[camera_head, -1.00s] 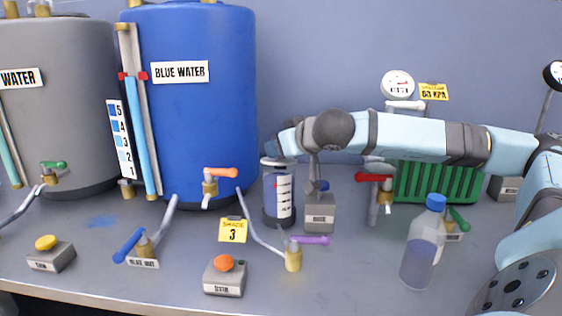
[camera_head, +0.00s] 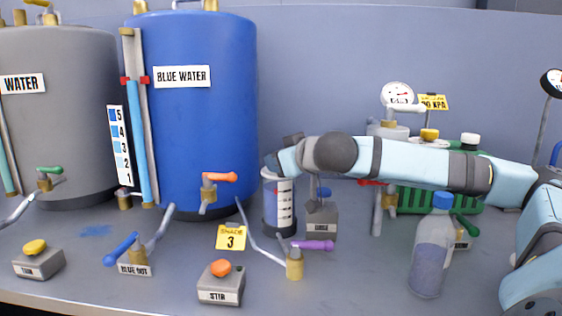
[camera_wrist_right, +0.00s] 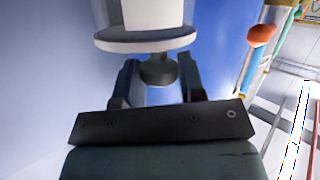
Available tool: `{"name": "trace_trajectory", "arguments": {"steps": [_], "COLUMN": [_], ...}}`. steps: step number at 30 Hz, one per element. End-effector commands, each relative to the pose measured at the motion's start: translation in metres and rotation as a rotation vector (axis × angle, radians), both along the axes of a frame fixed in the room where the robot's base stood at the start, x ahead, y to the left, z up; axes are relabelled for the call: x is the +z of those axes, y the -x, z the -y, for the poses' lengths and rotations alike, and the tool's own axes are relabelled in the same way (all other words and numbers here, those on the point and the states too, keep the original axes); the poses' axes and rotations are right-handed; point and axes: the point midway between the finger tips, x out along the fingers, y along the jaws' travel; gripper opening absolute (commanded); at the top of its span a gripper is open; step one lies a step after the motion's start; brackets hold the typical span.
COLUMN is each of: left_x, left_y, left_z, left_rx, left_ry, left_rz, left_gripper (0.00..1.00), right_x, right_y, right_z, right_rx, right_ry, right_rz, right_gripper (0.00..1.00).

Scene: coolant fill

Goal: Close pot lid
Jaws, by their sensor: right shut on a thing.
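The pot is a clear cylinder (camera_head: 279,211) with a dark base and a scale label, standing upright in front of the blue tank. In the right wrist view its label (camera_wrist_right: 152,12) shows past the round grey lid (camera_wrist_right: 145,41). The lid's dark knob (camera_wrist_right: 158,70) sits between the fingers of my right gripper (camera_wrist_right: 158,82), which is shut on it. The lid appears to lie at the pot's top, but the wrist view does not show whether it is fully seated. My left gripper is out of view.
The blue water tank (camera_head: 205,120) rises close behind the pot. A grey box (camera_head: 321,220) stands right beside it, with a purple-handled valve (camera_head: 312,245) in front. A blue-capped bottle (camera_head: 432,255) stands below my forearm.

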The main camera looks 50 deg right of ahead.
Motion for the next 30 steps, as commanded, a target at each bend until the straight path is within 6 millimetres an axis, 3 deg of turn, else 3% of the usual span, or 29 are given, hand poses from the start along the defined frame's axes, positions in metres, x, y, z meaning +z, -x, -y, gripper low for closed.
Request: {"name": "trace_trajectory", "arguments": {"steps": [2, 3, 6, 19, 30], "left_x": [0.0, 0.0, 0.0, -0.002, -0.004], "left_y": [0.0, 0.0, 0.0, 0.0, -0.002], "left_z": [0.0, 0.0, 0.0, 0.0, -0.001], "left_rx": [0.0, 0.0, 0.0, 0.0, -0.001], "left_ry": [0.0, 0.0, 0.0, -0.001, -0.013], "left_rz": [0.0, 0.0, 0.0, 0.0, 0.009], "left_gripper": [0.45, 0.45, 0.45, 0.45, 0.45], "right_x": [0.0, 0.0, 0.0, 0.002, 0.017], "right_y": [0.0, 0.0, 0.0, 0.007, 0.051], "right_z": [0.0, 0.0, 0.0, 0.0, -0.008], "right_rx": [-0.001, 0.0, 0.0, -0.001, -0.001], "right_ry": [0.001, 0.001, 0.001, 0.004, 0.008], "right_rz": [0.0, 0.0, 0.0, 0.001, 0.001], "right_gripper": [0.0, 0.41, 0.62, 0.62, 0.62]}}
